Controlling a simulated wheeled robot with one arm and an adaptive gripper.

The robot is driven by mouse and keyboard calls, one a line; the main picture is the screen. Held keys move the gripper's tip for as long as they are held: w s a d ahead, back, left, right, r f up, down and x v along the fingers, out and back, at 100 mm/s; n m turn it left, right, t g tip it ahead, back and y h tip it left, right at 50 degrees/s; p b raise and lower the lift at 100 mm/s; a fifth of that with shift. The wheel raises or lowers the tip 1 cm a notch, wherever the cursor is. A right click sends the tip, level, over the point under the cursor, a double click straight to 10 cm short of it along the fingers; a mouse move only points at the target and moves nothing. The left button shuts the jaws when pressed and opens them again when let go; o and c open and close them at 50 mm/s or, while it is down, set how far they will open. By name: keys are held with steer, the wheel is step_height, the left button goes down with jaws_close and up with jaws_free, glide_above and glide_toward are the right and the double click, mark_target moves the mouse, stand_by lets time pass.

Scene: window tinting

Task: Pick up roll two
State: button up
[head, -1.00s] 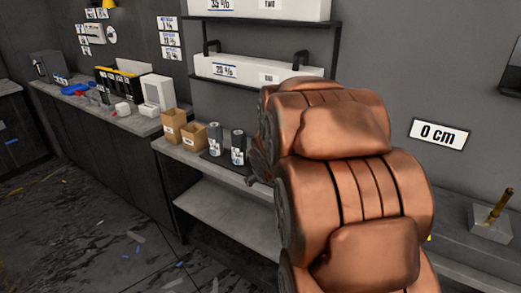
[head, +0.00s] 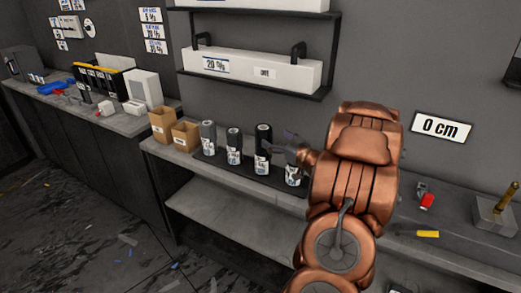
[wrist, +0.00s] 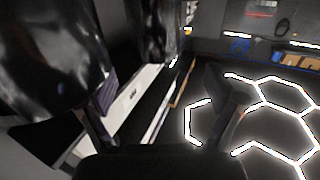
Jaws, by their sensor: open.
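Several upright rolls with dark and grey bodies and pale labels stand in a row on a black mat (head: 222,166) on the bench. They are a grey roll (head: 208,138) at the left, a darker roll (head: 233,146), a tall black roll (head: 262,150) and a roll (head: 293,176) at the right, partly hidden by my gripper. Their labels are too small to tell which is roll two. My gripper (head: 276,144) is open beside the black roll and above the rightmost one. In the wrist view its fingers (wrist: 165,98) are apart, with a big blurred dark cylinder (wrist: 50,55) close by at the left.
Two cardboard boxes (head: 162,122) stand left of the rolls. A shelf with a long white box (head: 250,72) marked 20 % hangs above. A red-tipped tool (head: 427,200), a yellow item (head: 428,234) and a block with a brass rod (head: 495,214) lie to the right.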

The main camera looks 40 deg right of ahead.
mark_target(266, 130)
steer(key=shift+w+r, duration=0.2)
steer(key=shift+w, duration=0.3)
steer(key=shift+w+d+p, duration=0.2)
steer(key=shift+w+p, duration=0.35)
steer(key=shift+w, duration=0.35)
steer(key=w, duration=0.1)
steer(key=w+p, duration=0.2)
steer(key=shift+w+d+r, duration=0.25)
steer(key=shift+w+d, duration=0.1)
steer(key=shift+w+f, duration=0.25)
steer(key=shift+w, duration=0.3)
jaws_close()
